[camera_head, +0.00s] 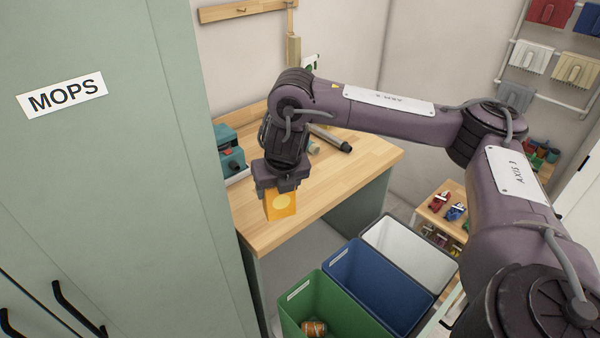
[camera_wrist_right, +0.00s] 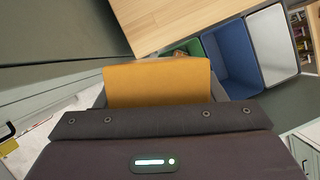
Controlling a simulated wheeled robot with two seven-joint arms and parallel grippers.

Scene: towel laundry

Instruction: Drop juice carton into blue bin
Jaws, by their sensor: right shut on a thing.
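My right gripper (camera_head: 281,188) points down over the near left part of the wooden table and is shut on an orange juice carton (camera_head: 281,207). The carton fills the middle of the right wrist view (camera_wrist_right: 158,84), its lower part hidden by the gripper body. The blue bin (camera_head: 374,263) stands on the floor at the front right of the table, between a green bin and a white bin. It also shows in the right wrist view (camera_wrist_right: 228,52), right of the carton. The bin looks empty in the part I see. My left gripper is not in view.
The green bin (camera_head: 297,288) holds an orange and white can (camera_head: 314,328). The white bin (camera_head: 409,243) stands behind the blue one. A green cabinet (camera_head: 150,200) marked MOPS stands close on the left.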

